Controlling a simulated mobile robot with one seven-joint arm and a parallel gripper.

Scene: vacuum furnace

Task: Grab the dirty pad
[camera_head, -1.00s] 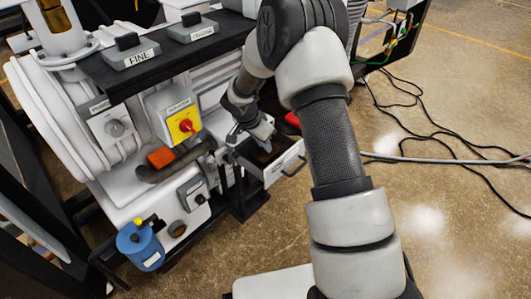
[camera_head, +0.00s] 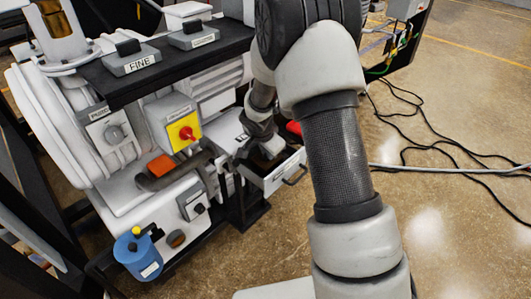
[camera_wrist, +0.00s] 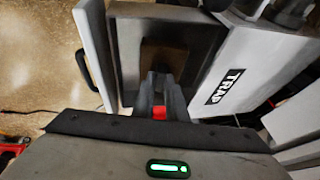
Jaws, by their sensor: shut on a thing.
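A brown square pad (camera_wrist: 170,57) lies in the open drawer (camera_wrist: 128,45) in the wrist view; I take it to be the dirty pad. My gripper (camera_wrist: 160,82) reaches down into the drawer. Its narrow fingers are close together and shut at the near edge of the pad, and they hide part of that edge. A red patch shows between the fingers. In the head view my gripper (camera_head: 268,148) is small and over the open drawer (camera_head: 286,174), and the pad cannot be made out there.
A white box marked TRAP (camera_wrist: 235,88) stands close beside the drawer. The drawer front has a dark handle (camera_head: 296,176). A yellow panel with a red switch (camera_head: 185,131), a dark pipe (camera_head: 155,180) and a blue canister (camera_head: 138,256) are to the left. Cables (camera_head: 430,140) lie on the floor at right.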

